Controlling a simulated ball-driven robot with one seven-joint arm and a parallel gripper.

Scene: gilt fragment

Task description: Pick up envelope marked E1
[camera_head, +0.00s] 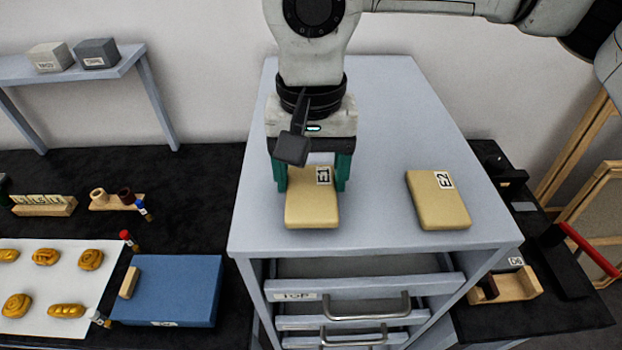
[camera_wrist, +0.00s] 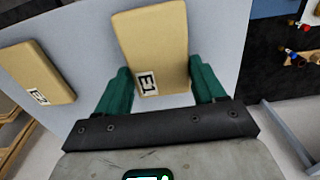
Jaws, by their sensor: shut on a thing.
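The tan envelope marked E1 (camera_head: 312,208) is on or just above the grey cabinet top (camera_head: 385,110); I cannot tell if it touches. My gripper (camera_head: 314,180) points down with its green fingers on either side of the E1 envelope, shut on it. In the wrist view the E1 envelope (camera_wrist: 152,45) lies between the two fingers (camera_wrist: 160,88), its label near the palm. A second tan envelope marked E2 (camera_head: 438,200) lies to the right on the cabinet top. It also shows at the left of the wrist view (camera_wrist: 36,70).
Below the top are drawers with metal handles (camera_head: 367,306), one labelled TOP; the upper drawer seems partly open. A blue box (camera_head: 180,285) and a white tray with pastries (camera_head: 60,255) lie to the left. A wooden holder (camera_head: 515,287) stands at right. The cabinet top between the envelopes is clear.

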